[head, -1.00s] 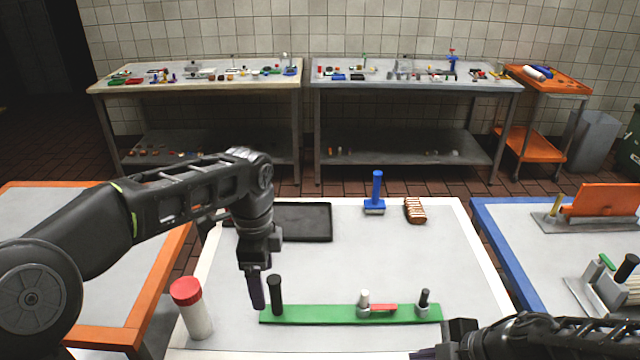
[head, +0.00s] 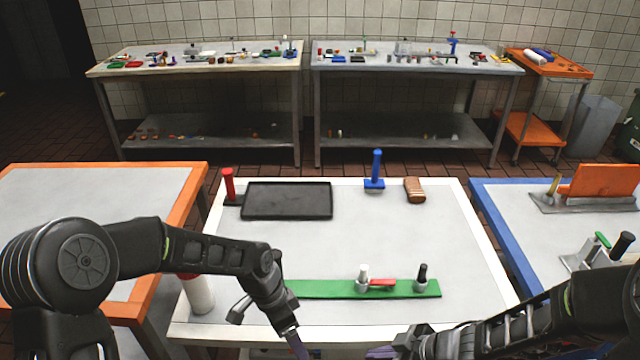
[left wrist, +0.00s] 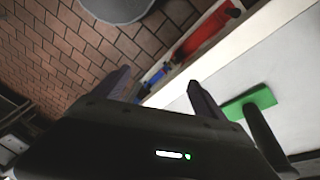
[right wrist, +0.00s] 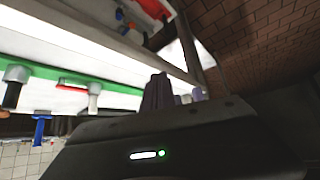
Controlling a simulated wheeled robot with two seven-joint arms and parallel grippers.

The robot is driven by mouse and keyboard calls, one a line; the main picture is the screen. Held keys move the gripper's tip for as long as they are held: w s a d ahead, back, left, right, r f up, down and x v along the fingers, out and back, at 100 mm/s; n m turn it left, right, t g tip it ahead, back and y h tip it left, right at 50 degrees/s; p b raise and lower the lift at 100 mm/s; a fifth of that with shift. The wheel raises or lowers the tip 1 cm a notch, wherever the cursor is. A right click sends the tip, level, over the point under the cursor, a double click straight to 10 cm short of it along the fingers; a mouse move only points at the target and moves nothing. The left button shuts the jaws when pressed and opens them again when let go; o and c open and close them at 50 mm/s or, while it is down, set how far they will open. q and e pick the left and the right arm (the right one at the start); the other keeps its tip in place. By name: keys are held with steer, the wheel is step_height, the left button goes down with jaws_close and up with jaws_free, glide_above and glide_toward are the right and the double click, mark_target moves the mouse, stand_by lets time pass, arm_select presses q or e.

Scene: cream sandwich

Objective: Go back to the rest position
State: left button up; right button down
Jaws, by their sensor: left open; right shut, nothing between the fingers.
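My left gripper (head: 298,345) is open and empty, low at the front edge of the white-rimmed table; its spread fingers also show in the left wrist view (left wrist: 160,92). My right gripper (head: 380,352) is shut and empty at the bottom of the head view, partly cut off. Its closed fingers show in the right wrist view (right wrist: 157,95). Neither gripper touches an object that I can see.
The table (head: 400,240) bears a green strip (head: 325,289) with upright tools, a black tray (head: 287,201), a red-handled tool (head: 228,184), a blue-handled tool (head: 376,170) and a brown loaf-like piece (head: 414,190). My left arm partly covers a white bottle (head: 201,297).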

arm_select(q)
steer(key=s+a+f+n+t+h+b, duration=0.1)
steer(key=s+f+n, duration=1.3)
steer(key=s+f, duration=0.5)
steer(key=shift+s+a+b, duration=0.2)
steer(key=shift+s+b, duration=0.1)
steer(key=shift+s, duration=0.45)
arm_select(e)
steer(key=s+a+f+m+g+h, duration=0.1)
steer(key=s+a+f+m+g, duration=0.1)
steer(key=s+f+m, duration=0.4)
steer(key=s+a+f+m+g+h, duration=0.2)
steer(key=s+f+m, duration=0.5)
steer(key=f, duration=0.7)
steer(key=shift+s+a+f, duration=0.2)
steer(key=shift+s+f, duration=0.15)
steer(key=shift+s, duration=0.5)
